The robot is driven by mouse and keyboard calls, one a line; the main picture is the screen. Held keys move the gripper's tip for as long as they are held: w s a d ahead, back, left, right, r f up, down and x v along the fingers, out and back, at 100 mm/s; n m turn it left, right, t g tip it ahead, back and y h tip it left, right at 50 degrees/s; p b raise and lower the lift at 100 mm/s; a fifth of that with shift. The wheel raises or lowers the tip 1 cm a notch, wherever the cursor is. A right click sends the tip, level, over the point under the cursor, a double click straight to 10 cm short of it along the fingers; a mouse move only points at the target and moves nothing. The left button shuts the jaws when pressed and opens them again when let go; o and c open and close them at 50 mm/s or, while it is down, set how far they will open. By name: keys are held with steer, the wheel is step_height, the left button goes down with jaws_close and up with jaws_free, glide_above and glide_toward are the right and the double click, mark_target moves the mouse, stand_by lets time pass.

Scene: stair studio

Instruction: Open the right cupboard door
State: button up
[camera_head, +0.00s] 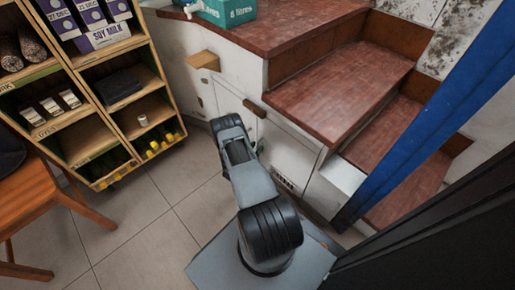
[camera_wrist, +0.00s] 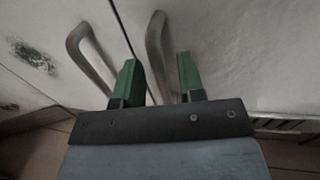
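The white cupboard under the stairs shows in the camera_head view, with its right door (camera_head: 290,148) beside my arm. It appears closed. In the wrist view a dark seam parts the left door (camera_wrist: 45,25) from the right door (camera_wrist: 240,50). Each door has a curved metal handle: the left handle (camera_wrist: 88,58) lies outside my fingers, and the right handle (camera_wrist: 156,45) runs between them. My gripper (camera_wrist: 158,63) has two green fingers, apart, with a gap visible on either side of the right handle. In the camera_head view my arm mostly hides the gripper and handles.
Red-brown stairs (camera_head: 340,88) rise above the cupboard. A blue post (camera_head: 430,120) stands on the right. A wooden shelf unit (camera_head: 95,148) and an orange chair (camera_head: 40,195) are on the left. Tiled floor (camera_head: 150,225) lies clear between the chair and my arm.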

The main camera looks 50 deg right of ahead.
steer(key=shift+d, duration=0.65)
jaws_close()
